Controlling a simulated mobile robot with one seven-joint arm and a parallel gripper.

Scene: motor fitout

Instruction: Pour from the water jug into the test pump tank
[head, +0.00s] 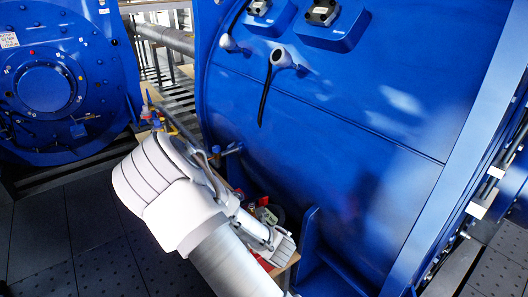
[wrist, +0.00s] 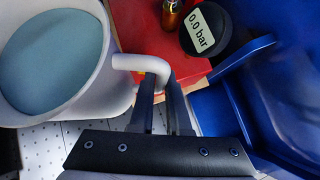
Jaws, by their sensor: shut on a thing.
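The white water jug (wrist: 103,82) fills the left of the wrist view, its wide mouth showing blue-grey water inside. My gripper (wrist: 162,82) is shut on the jug's white handle (wrist: 140,62). The red test pump tank (wrist: 148,28) lies just beyond the jug and handle, with a round black gauge (wrist: 207,28) reading 0.0 bar. I cannot tell how far the jug is tilted, and no stream of water shows. In the head view my arm covers much of this spot. Small red parts of the pump (head: 262,262) show beside it, low against the blue motor.
A large blue motor housing (head: 330,120) stands close behind and right of my arm, with a blue foot bracket (head: 312,240). Another blue machine (head: 60,80) stands at left. Dark floor plates (head: 60,235) at lower left are clear. A brass fitting (wrist: 171,14) rises from the pump.

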